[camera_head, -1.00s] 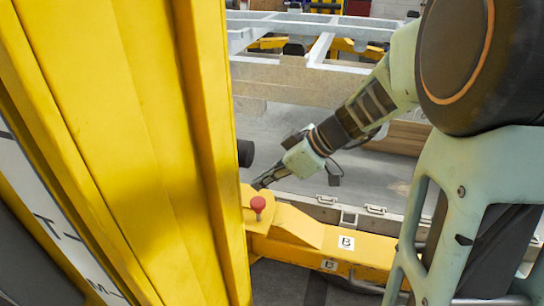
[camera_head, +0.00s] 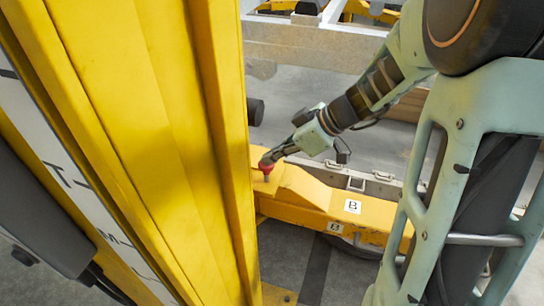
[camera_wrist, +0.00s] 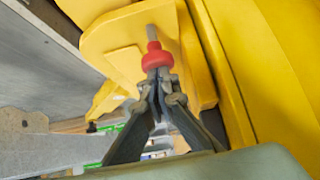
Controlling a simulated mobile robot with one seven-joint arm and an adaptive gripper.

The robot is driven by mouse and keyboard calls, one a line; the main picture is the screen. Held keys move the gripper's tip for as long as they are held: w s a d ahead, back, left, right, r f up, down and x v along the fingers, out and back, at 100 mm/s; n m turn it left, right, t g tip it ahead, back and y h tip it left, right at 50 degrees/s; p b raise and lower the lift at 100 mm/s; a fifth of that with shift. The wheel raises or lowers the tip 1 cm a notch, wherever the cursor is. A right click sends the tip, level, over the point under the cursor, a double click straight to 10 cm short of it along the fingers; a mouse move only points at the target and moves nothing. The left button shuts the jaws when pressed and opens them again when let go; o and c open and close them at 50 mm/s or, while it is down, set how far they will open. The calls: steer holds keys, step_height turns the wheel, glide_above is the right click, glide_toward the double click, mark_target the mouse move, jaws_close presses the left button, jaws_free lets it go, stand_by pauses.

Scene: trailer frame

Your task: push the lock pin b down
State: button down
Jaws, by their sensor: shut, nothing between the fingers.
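Lock pin b has a red knob (camera_head: 266,167) on a short grey shaft. It stands on the yellow arm marked B (camera_head: 318,203), close to the big yellow post. My gripper (camera_head: 268,158) reaches in from the upper right, shut and empty, with its fingertips at the top of the knob. In the wrist view the fingertips (camera_wrist: 158,76) are together right at the red knob (camera_wrist: 156,57), partly covering its near end. They look to be touching it. The grey shaft (camera_wrist: 151,33) shows between the knob and the yellow surface.
The tall yellow post (camera_head: 150,120) fills the left side, close beside the pin. A black cylinder (camera_head: 256,112) sticks out from behind it. A grey rail with latches (camera_head: 380,186) runs behind the yellow arm. Grey floor lies in front.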

mark_target(273, 165)
steer(key=shift+f+b, duration=1.55)
steer(key=shift+b, duration=0.45)
steer(key=shift+s, duration=0.1)
step_height(273, 165, up, 4)
steer(key=shift+a+r+p, duration=0.1)
steer(key=shift+a+p, duration=0.05)
steer(key=shift+p, duration=0.5)
steer(key=v, duration=1)
steer(key=shift+b, duration=0.4)
steer(key=shift+r, duration=0.15)
